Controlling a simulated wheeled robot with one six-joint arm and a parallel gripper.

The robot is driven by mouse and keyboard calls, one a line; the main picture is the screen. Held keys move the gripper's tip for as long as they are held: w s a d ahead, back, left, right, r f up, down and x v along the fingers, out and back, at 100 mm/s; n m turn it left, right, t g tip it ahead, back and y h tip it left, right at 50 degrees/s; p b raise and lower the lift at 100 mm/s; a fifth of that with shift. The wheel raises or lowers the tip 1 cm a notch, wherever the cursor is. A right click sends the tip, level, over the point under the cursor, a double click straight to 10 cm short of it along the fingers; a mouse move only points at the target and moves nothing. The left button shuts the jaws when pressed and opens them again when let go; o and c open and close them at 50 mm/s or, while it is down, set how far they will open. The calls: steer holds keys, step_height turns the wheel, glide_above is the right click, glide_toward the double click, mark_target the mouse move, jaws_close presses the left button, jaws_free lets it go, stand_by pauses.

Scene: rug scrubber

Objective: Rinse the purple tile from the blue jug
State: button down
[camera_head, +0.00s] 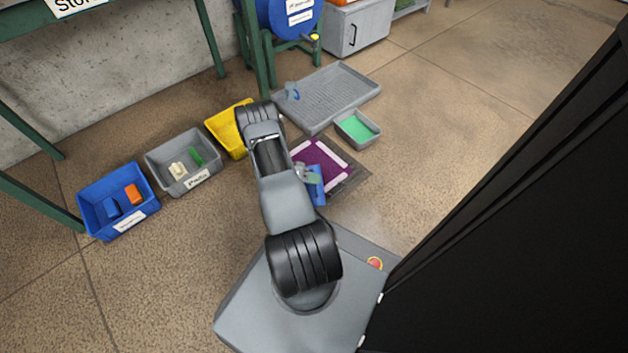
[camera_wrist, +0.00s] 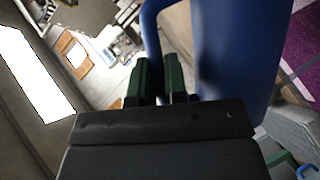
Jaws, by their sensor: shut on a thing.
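The blue jug (camera_head: 317,188) is over the near part of the purple tile in the head view. In the wrist view its blue wall (camera_wrist: 238,60) fills the upper middle. My gripper (camera_head: 306,174) is shut on the jug's handle, which loops between the dark green fingers (camera_wrist: 160,82) in the wrist view. The purple tile (camera_head: 322,158) lies flat on a dark grey mat (camera_head: 352,175), with pale strips along its edges. A purple patch of it (camera_wrist: 303,40) shows at the wrist view's right edge. The jug's contents and any water on the tile cannot be made out.
A grey tub with green contents (camera_head: 359,129) stands beyond the tile, near a ribbed grey tray (camera_head: 335,92) holding a small blue item. Yellow (camera_head: 226,128), grey (camera_head: 160,158) and blue (camera_head: 92,203) bins line the left. A blue barrel (camera_head: 285,18) stands behind. Floor at right is free.

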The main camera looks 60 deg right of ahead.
steer(key=shift+s+a+r+m+t+h+p, duration=0.2)
steer(key=shift+m+t+h+p, duration=0.2)
steer(key=shift+m+p, duration=0.3)
steer(key=shift+s+a+f+m+t+h+p, duration=0.1)
steer(key=shift+s+a+m+t+h+p, duration=0.15)
steer(key=shift+m, duration=0.25)
steer(key=shift+s+a+f+m+t+h+p, duration=0.15)
steer(key=shift+m+t+h+p, duration=0.15)
steer(key=shift+m, duration=0.2)
steer(key=shift+w+f+m+t+h+b, duration=0.1)
steer(key=shift+f+m+t+h+b, duration=0.45)
steer(key=shift+f+m, duration=0.35)
steer(key=shift+m, duration=0.2)
